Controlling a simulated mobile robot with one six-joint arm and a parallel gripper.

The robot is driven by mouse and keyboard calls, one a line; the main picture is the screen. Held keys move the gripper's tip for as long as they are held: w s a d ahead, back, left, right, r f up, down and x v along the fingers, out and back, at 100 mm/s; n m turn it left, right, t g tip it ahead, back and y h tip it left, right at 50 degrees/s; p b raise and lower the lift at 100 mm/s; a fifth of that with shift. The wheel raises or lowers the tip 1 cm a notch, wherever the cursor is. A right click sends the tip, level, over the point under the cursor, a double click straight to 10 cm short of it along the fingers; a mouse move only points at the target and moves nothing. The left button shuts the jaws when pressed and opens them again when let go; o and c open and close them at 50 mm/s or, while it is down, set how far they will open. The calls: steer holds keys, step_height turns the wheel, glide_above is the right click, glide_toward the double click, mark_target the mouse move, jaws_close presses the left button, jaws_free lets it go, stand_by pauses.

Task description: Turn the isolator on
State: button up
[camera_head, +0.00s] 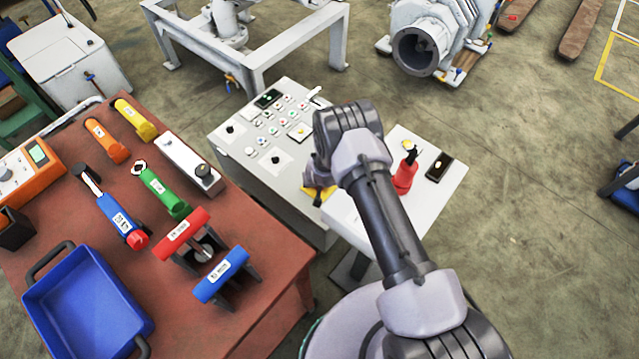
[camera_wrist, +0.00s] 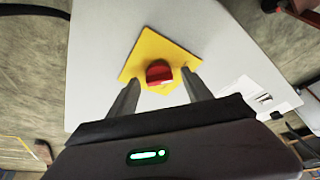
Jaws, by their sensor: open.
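The isolator shows in the wrist view as a red knob (camera_wrist: 158,73) on a square yellow plate (camera_wrist: 150,50), fixed to a pale panel (camera_wrist: 100,40). My gripper (camera_wrist: 162,77) is open, with one finger on each side of the knob. I cannot tell whether either finger touches it. In the head view, my gripper (camera_head: 318,180) is at the right side of the control console (camera_head: 235,140). There, only a bit of the yellow plate (camera_head: 326,192) shows, and my arm and gripper hide the knob.
A white stand (camera_head: 440,165) holds a red device (camera_head: 405,172) and a black box (camera_head: 439,166) right of my arm. At left, a red-brown table (camera_head: 60,200) carries coloured tools and a blue tray (camera_head: 90,310). Open floor lies at the right.

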jaws_close()
steer(key=m+h, duration=0.1)
steer(key=m, duration=0.2)
steer(key=shift+a+m, duration=0.15)
steer(key=shift+m, duration=0.15)
steer(key=m+h, duration=0.1)
steer(key=m, duration=0.2)
steer(key=shift+w+a+m+h, duration=0.1)
steer(key=shift+m+h, duration=0.2)
steer(key=shift+h, duration=0.1)
steer(key=m, duration=0.2)
steer(key=m+g+h, duration=0.1)
steer(key=m, duration=0.1)
steer(key=shift+g, duration=0.3)
steer(key=shift+w+m+g+h, duration=0.15)
steer(key=shift+m+g+h, duration=0.35)
steer(key=shift+m, duration=1.2)
steer(key=shift+r+m, duration=0.1)
steer(key=shift+m, duration=0.2)
